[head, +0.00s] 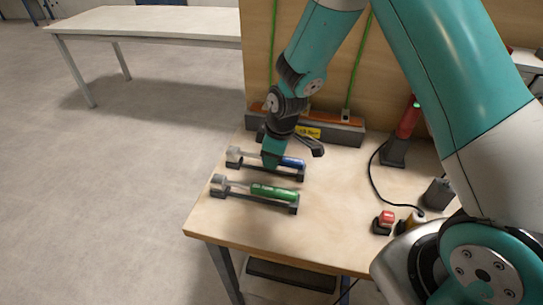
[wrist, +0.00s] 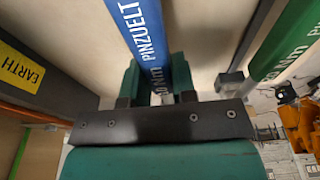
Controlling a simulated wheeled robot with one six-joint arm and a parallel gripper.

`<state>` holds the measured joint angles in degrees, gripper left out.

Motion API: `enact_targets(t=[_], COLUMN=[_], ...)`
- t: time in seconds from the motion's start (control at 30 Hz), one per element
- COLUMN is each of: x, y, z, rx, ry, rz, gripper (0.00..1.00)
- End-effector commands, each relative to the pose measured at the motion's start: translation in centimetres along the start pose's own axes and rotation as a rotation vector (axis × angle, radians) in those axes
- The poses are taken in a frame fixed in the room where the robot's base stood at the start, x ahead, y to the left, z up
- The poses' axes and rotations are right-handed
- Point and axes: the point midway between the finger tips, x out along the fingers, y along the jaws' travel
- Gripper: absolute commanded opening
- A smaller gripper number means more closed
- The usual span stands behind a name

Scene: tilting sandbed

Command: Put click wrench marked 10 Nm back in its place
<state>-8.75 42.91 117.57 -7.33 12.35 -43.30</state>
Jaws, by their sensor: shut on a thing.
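A click wrench with a blue handle (head: 292,162) lies over a dark cradle (head: 300,175) on the bench. The blue handle (wrist: 138,25) fills the middle of the wrist view, lettered PINZUELT, with a partly hidden "0 Nm" between the jaws. My gripper (head: 272,160) is shut on this handle; its jaws (wrist: 156,85) flank it. I cannot tell whether the wrench is fully seated in the cradle. A second wrench with a green handle (head: 274,192) lies in its own cradle (head: 250,201) nearer the front; its handle (wrist: 285,40) also shows in the wrist view, partly lettered Nm.
A grey bar with a yellow label (head: 308,132) runs along the bench's back, close behind my gripper. The bench's front left is clear.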

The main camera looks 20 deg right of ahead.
Motion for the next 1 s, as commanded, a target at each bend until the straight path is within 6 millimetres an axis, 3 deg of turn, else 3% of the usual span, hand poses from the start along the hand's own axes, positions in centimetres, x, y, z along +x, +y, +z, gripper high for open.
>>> enact_targets(t=[0.47, 0.5, 0.6, 0.63, 0.83, 0.93, 1.0], x=[0.33, 0.34, 0.29, 0.29, 0.34, 0.34, 0.33], y=[0.00, 0.00, 0.00, 0.00, -0.03, -0.03, -0.03], z=[0.02, 0.02, 0.02, 0.02, 0.06, 0.06, 0.06], rx=[0.000, 0.000, 0.000, 0.000, 0.000, 0.000, 0.000], ry=[0.001, 0.001, 0.001, 0.001, -0.001, -0.001, -0.001], rz=[0.000, 0.001, 0.001, 0.000, 0.000, 0.000, 0.000], gripper=[0.00, 0.27, 0.50, 0.55, 0.57, 0.80, 0.80])
